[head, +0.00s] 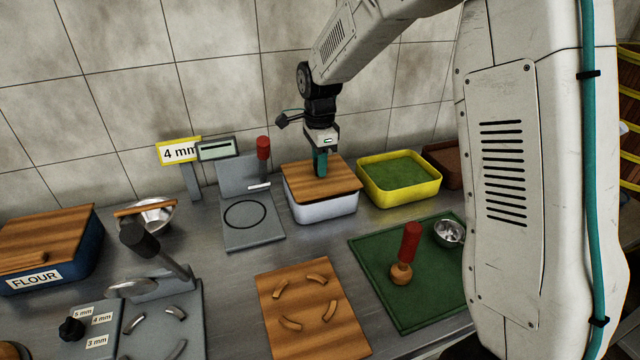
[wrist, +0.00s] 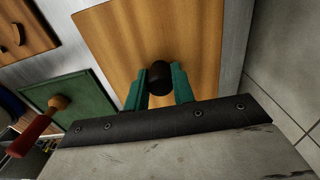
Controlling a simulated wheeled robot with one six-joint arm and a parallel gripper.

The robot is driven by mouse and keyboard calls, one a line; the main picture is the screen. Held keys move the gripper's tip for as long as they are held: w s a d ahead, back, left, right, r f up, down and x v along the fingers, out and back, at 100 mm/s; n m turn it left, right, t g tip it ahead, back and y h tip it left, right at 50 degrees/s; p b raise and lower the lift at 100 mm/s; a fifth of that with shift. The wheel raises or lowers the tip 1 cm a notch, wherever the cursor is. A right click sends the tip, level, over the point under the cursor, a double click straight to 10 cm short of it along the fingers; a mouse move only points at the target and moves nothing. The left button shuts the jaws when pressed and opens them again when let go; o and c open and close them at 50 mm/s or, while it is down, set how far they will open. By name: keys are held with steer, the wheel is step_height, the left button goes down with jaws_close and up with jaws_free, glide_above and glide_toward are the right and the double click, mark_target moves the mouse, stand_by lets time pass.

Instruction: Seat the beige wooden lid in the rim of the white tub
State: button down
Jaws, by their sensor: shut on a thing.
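The beige wooden lid (head: 322,180) lies over the top of the white tub (head: 324,207) at the back middle of the counter. In the head view the lid looks slightly turned against the tub, and I cannot tell whether it sits inside the rim or on top of it. My gripper (head: 320,164) is above the lid, pointing down. In the wrist view my gripper (wrist: 158,88) has its green fingers shut on the lid's dark round knob (wrist: 160,76). The lid (wrist: 150,35) fills the middle of that view and hides the tub's rim there.
A yellow tub (head: 400,190) with green filling stands close to the right. A grey press with a red handle (head: 263,150) stands close to the left. In front are a wooden board (head: 298,285) with curved pieces and a green mat (head: 400,325) with a red-handled tool.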

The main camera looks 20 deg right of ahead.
steer(key=shift+f, duration=0.7)
stand_by(0.6)
steer(key=c, duration=1.1)
jaws_free()
steer(key=shift+r, duration=3.9)
steer(key=shift+r, duration=0.15)
steer(key=shift+r, duration=2.1)
